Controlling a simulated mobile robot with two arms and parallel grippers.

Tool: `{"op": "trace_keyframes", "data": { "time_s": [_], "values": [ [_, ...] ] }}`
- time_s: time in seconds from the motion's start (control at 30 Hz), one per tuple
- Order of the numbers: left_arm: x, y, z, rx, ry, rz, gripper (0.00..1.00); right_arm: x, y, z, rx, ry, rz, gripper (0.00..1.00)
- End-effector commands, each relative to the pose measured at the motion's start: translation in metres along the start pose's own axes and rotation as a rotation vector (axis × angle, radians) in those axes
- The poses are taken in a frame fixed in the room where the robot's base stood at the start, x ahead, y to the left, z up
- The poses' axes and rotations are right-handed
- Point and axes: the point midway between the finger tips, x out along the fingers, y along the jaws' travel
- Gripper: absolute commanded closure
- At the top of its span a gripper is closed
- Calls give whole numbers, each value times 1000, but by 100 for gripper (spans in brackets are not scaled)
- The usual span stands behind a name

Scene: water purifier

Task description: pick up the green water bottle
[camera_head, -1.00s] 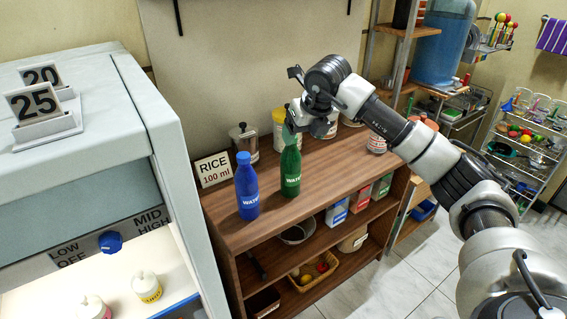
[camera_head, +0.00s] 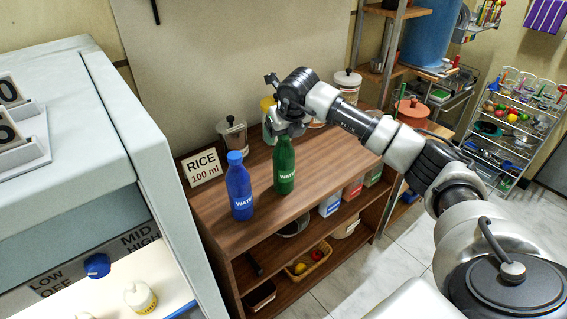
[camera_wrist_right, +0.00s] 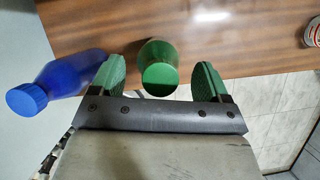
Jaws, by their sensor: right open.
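The green water bottle (camera_head: 284,168) stands upright on the wooden shelf top (camera_head: 325,172), just right of the blue water bottle (camera_head: 239,188). My right gripper (camera_head: 277,134) is at the green bottle's neck in the head view. In the right wrist view my open right gripper (camera_wrist_right: 163,85) has one green-padded finger on each side of the green bottle (camera_wrist_right: 158,60), with a visible gap on both sides. The blue bottle (camera_wrist_right: 60,78) lies close outside the left finger there. My left gripper is not in view.
A large grey machine (camera_head: 75,130) stands at the left. The shelf top's right front is clear.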

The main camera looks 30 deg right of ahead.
Motion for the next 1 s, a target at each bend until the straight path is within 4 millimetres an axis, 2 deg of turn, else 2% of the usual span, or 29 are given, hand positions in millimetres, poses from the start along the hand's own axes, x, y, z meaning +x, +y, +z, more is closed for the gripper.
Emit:
{"op": "trace_keyframes", "data": {
  "time_s": [0.03,0.2,0.43,0.93,1.0],
  "values": [
    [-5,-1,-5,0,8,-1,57,6,0,0,1,4,0,23],
    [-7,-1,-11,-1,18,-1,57,23,0,0,2,0,1,23],
    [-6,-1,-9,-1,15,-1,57,25,0,0,0,-1,0,23],
    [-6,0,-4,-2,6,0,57,24,0,0,1,-1,0,98],
    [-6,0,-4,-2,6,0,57,24,0,0,1,-1,0,100]
  ]
}}
